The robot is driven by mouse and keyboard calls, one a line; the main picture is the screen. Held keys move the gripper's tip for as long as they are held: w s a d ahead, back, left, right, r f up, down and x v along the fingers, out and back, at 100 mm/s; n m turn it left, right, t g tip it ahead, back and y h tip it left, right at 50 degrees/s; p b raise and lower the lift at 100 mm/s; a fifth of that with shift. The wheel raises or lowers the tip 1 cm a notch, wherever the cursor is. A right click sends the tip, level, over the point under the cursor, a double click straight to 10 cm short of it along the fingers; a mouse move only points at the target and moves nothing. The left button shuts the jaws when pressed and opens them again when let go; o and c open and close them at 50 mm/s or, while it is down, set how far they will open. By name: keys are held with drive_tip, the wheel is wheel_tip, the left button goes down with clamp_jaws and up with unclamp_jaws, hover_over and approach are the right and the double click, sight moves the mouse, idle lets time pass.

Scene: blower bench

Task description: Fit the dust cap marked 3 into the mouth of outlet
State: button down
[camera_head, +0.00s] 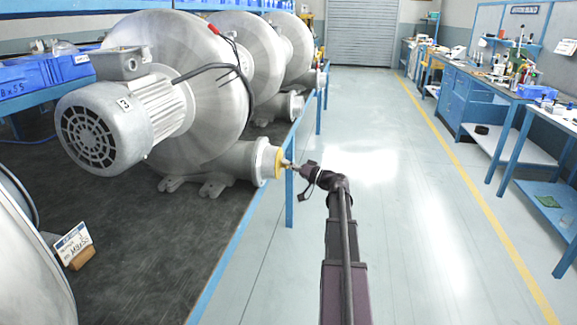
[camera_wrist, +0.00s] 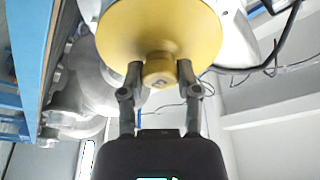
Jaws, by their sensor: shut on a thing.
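A yellow dust cap (camera_head: 279,163) is at the mouth of the nearest blower's outlet (camera_head: 259,160) in the head view. It fills much of the top of the wrist view (camera_wrist: 150,28). My gripper (camera_head: 290,165) is shut on the cap's round knob (camera_wrist: 160,70), with one finger on each side in the wrist view. The cap's disc faces the outlet and covers its opening, so I cannot tell whether it is seated inside or only against the rim. No number can be read clearly on the cap.
The nearest blower (camera_head: 185,90) stands on a dark-topped bench (camera_head: 150,235) with a blue edge. More blowers (camera_head: 262,60) stand behind it. A small sign on a wooden block (camera_head: 75,245) is at the left. The floor (camera_head: 420,200) to the right is clear.

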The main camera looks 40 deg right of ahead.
drive_tip(key=shift+c, duration=1.2)
unclamp_jaws()
